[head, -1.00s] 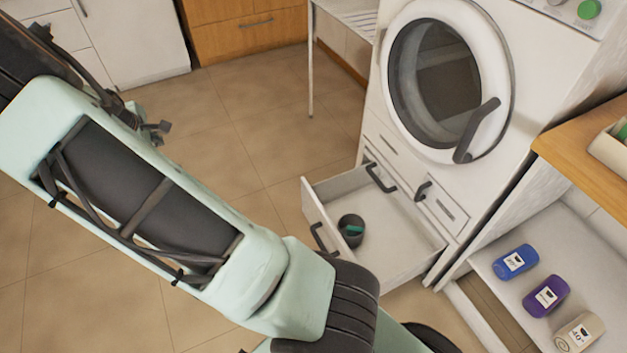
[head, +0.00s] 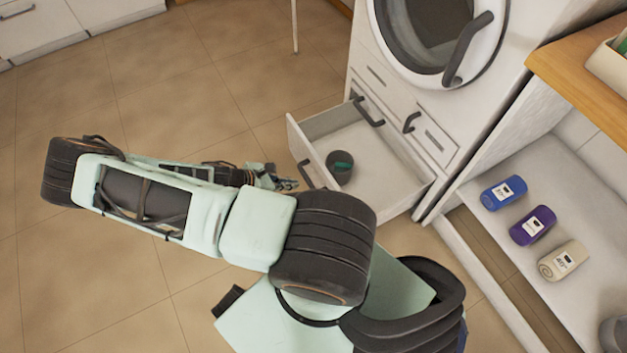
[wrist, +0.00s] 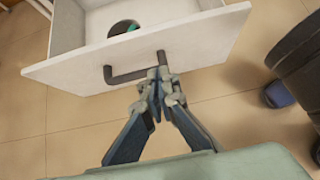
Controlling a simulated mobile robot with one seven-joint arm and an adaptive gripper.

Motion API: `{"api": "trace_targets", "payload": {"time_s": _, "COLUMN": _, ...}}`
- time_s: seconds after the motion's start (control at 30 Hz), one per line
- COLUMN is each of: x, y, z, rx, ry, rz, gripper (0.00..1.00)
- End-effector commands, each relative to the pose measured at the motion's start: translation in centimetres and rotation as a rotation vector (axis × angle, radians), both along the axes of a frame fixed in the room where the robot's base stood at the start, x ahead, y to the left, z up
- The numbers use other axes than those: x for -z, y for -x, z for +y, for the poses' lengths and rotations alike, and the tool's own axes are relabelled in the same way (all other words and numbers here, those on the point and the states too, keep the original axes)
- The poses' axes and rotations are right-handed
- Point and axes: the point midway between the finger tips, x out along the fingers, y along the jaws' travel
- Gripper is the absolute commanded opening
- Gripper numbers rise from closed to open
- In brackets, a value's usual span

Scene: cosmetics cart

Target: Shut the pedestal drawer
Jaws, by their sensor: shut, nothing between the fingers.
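The white pedestal drawer (head: 376,174) stands pulled out below the washing machine. A dark cup with something green in it (head: 340,168) is inside, near the front panel. In the wrist view the drawer's front panel (wrist: 205,45) and its dark bar handle (wrist: 125,75) face me. My gripper (wrist: 160,78) is shut and empty, with its tips at the right end of the handle; I cannot tell if they touch. In the head view my gripper (head: 285,183) is just left of the drawer front, low over the floor.
The washing machine (head: 490,100) stands above the drawer. To the right, a low white shelf (head: 500,240) holds a blue bottle (head: 503,193), a purple bottle (head: 532,225) and a beige one (head: 563,260). The tiled floor (head: 90,260) left of the drawer is clear.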

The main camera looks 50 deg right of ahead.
Motion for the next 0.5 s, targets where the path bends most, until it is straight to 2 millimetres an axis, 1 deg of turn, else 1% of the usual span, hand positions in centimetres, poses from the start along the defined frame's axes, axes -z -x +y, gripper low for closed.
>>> {"api": "trace_targets", "payload": {"time_s": 0.17, "x": 1.9, "y": 0.6, "z": -1.7, "rx": 0.002, "ry": 0.002, "rz": 0.001, "gripper": 0.0}}
{"api": "trace_targets", "payload": {"time_s": 0.5, "x": 7.1, "y": 2.1, "z": -6.5, "rx": 0.001, "ry": 0.001, "rz": 0.0, "gripper": 0.0}}
